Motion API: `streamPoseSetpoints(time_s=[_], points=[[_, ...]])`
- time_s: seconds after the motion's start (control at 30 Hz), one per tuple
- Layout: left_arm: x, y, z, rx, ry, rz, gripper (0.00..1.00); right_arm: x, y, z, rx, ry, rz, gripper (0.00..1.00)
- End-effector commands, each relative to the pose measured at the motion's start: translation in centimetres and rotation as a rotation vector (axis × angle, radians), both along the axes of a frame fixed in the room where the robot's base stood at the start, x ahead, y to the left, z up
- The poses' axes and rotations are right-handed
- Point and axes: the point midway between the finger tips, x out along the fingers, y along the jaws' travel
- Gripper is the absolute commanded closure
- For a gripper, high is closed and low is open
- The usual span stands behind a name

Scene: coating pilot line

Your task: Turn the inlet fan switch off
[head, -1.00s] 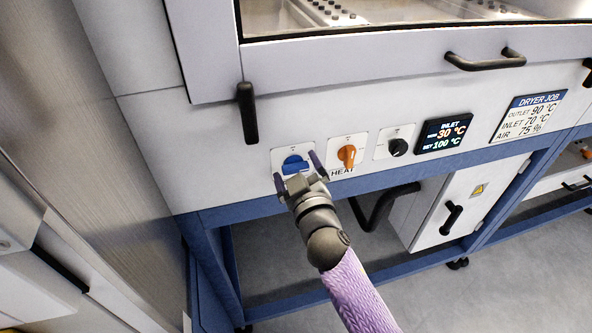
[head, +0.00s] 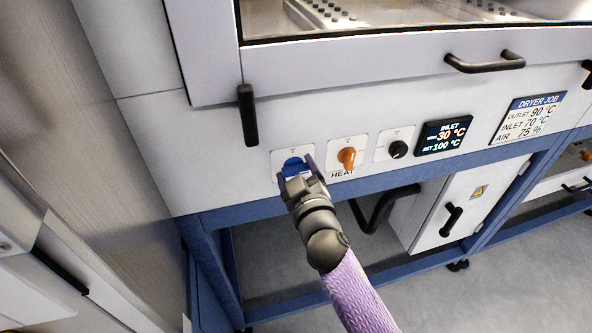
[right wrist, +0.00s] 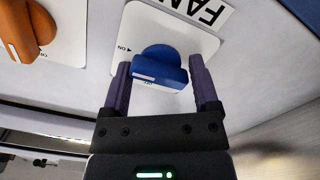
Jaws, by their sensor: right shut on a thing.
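The blue fan switch (head: 293,165) is a knob on a white plate at the left of the dryer's front panel. It also shows in the right wrist view (right wrist: 160,66), beside a label reading FAN and an ON mark. My right gripper (head: 297,172) is at the knob, one finger on each side. In the right wrist view the fingers (right wrist: 161,82) are at the two ends of the knob's raised bar, shut on it. The bar lies crosswise between the fingers, with a white mark near its left end. My left gripper is not in view.
A black handle (head: 247,115) stands out above left. A blue frame rail (head: 400,172) runs below.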

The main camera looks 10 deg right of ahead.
Motion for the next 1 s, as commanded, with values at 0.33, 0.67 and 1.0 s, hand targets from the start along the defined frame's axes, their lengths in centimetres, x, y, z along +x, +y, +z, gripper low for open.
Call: streamPoseSetpoints(time_s=[0.33, 0.67, 1.0], points=[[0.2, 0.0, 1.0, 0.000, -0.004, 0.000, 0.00, 0.0, 0.0, 0.0, -0.779, -0.026, 0.000, 0.98], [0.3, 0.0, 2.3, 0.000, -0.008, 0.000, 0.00, 0.0, 0.0, 0.3, -1.329, -0.044, 0.001, 0.97], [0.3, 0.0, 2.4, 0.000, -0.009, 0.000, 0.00, 0.0, 0.0, 0.0, -1.520, -0.051, 0.000, 0.00]])
